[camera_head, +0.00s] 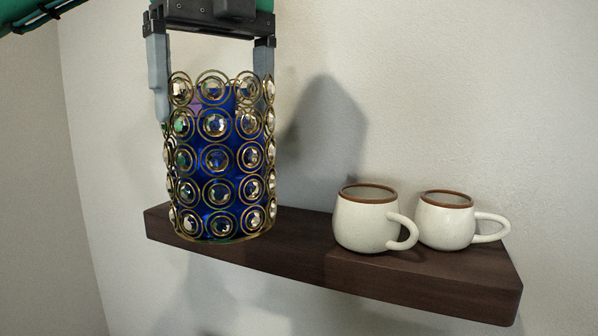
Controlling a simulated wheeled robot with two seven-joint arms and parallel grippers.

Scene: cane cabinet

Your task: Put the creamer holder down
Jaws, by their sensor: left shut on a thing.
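The creamer holder (217,158) is a cylinder of gold rings set with clear gems, with a dark blue inside. It is upright at the left end of a dark wooden shelf (300,251). Its bottom is at the shelf's front edge in the picture; I cannot tell whether it touches the wood. My left gripper (213,100) comes from above, with one finger on each side of the holder's upper part, and is shut on it. My right gripper is not in view.
Two white mugs with brown rims stand on the shelf's right part, a nearer one (363,222) and another (444,223) to its right. Their handles point right. The shelf between the holder and the mugs is clear. A pale wall (480,90) is behind.

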